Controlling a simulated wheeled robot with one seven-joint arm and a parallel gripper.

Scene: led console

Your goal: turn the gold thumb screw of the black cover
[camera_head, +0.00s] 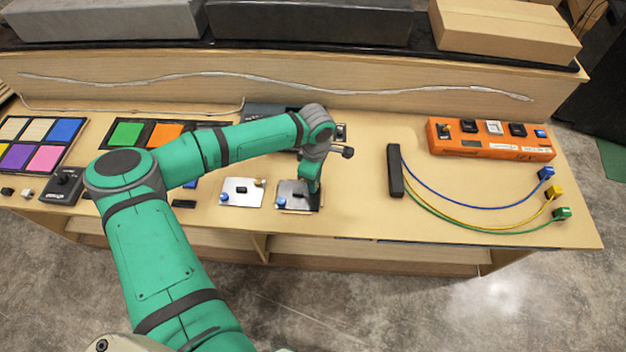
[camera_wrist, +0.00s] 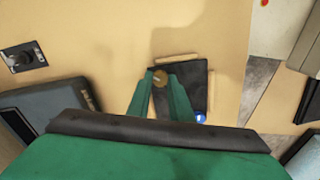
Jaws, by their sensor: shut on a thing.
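The black cover (camera_wrist: 192,92) lies flat on the wooden bench top in the wrist view. In the head view the same cover (camera_head: 296,203) lies under my arm's end and looks partly shiny. The gold thumb screw (camera_wrist: 160,77) is at one corner of the cover, between my fingertips. A blue thumb screw (camera_wrist: 200,118) is at the opposite corner. My gripper (camera_wrist: 159,80) is shut on the gold thumb screw. In the head view my gripper (camera_head: 314,186) points down at the cover's far right corner and hides the gold screw.
A silver cover (camera_head: 241,198) with blue and gold screws lies just left. Colored panels (camera_head: 48,132) are at far left. The bench between cover and bar is clear.

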